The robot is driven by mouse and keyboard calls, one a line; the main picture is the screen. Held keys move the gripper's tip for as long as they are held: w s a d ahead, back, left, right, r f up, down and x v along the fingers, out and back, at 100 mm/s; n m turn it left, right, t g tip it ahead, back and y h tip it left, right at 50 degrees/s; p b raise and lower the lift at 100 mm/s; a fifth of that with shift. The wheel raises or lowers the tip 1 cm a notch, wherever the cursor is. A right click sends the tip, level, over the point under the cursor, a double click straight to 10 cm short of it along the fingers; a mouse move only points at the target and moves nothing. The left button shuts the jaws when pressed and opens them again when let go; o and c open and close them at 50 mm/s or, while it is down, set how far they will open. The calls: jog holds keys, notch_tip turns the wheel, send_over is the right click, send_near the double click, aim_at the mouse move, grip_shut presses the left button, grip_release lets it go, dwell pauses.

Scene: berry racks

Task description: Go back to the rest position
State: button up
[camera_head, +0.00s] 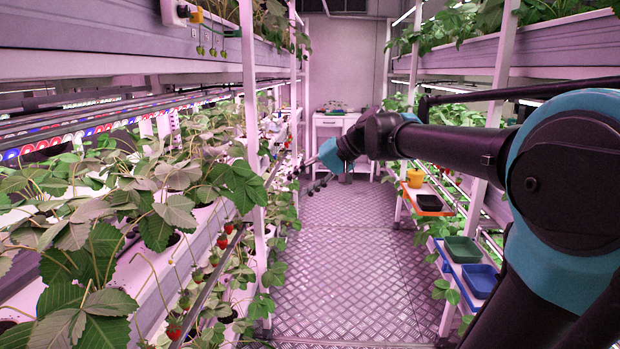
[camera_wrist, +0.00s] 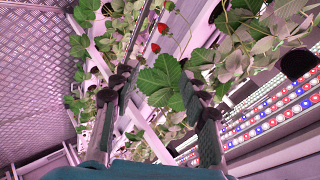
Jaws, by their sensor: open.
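My gripper (camera_head: 312,174) is in the head view at the end of my outstretched arm, over the aisle beside the left rack. It points left toward the plants. In the wrist view my gripper (camera_wrist: 160,93) has its two fingers spread wide, with nothing held between them. Green strawberry leaves (camera_wrist: 168,82) show beyond and between the fingers. Two red strawberries (camera_wrist: 155,47) hang farther off in the wrist view, apart from the fingers.
The left rack (camera_head: 250,90) carries strawberry plants with red berries (camera_head: 222,241). A white table (camera_head: 330,122) stands at the back. The metal floor (camera_head: 350,260) between is clear.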

jog(key=s+d+f+h, duration=0.3)
jog(key=s+d+f, duration=0.3)
jog(key=f, duration=0.5)
jog(key=s+d+f+h, duration=0.3)
jog(key=s+d+f, duration=0.3)
jog(key=d+f, duration=0.2)
jog(key=s+d+f+m+t+h, duration=0.1)
jog(key=s+d+f+h, duration=0.2)
jog(key=f, duration=1)
jog(key=s+d, duration=0.3)
jog(key=d, duration=0.1)
jog(key=shift+d+f, duration=0.25)
jog(key=shift+f, duration=0.05)
